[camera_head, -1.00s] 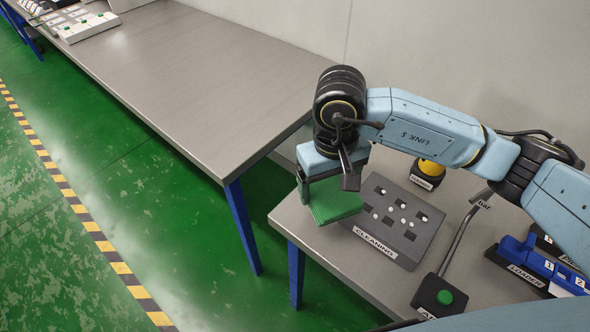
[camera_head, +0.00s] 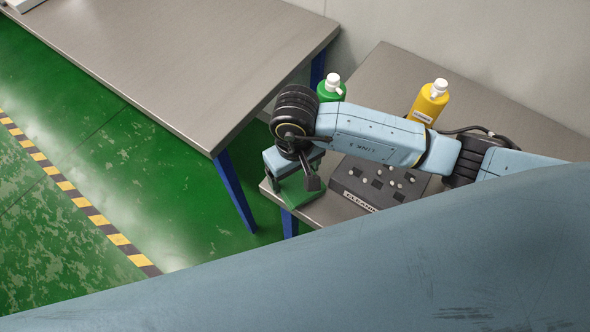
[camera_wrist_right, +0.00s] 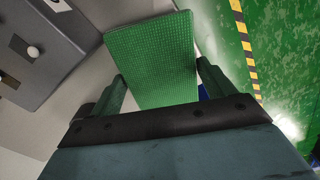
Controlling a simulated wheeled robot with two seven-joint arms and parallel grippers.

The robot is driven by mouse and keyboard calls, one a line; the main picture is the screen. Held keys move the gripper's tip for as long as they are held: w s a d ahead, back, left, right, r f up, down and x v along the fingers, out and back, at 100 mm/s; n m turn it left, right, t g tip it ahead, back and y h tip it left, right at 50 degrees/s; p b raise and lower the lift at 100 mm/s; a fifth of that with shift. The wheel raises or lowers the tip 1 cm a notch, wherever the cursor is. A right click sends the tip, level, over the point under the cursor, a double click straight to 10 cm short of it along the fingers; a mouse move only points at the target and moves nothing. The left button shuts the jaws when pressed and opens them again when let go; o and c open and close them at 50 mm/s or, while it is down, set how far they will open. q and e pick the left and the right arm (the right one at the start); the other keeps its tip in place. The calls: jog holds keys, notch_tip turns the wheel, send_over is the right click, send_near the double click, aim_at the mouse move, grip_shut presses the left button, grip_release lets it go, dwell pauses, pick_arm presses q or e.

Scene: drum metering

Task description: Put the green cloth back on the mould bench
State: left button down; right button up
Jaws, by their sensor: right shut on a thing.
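The green cloth (camera_head: 303,194) is at the left corner of the right-hand bench, left of the block labelled CLEANING. It also shows in the right wrist view (camera_wrist_right: 152,62) as a flat, textured green rectangle. My right gripper (camera_wrist_right: 163,92) is shut on the cloth's near end, with one finger on each side. In the head view the right gripper (camera_head: 298,172) points down over that corner, partly hidden by its own wrist. I cannot tell whether the cloth touches the bench top. My left gripper is not in view.
The CLEANING block (camera_head: 380,183) stands beside the cloth. A green bottle (camera_head: 331,90) and a yellow bottle (camera_head: 429,103) stand behind my right arm. A long grey bench (camera_head: 190,60) lies left across a gap, mostly bare. My blue arm link hides the lower picture.

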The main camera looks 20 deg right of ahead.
aim_at(295, 175)
jog(key=shift+f, duration=0.1)
jog(key=shift+f, duration=0.1)
jog(key=o, duration=0.9)
notch_tip(295, 175, up, 12)
jog(key=shift+r, duration=0.15)
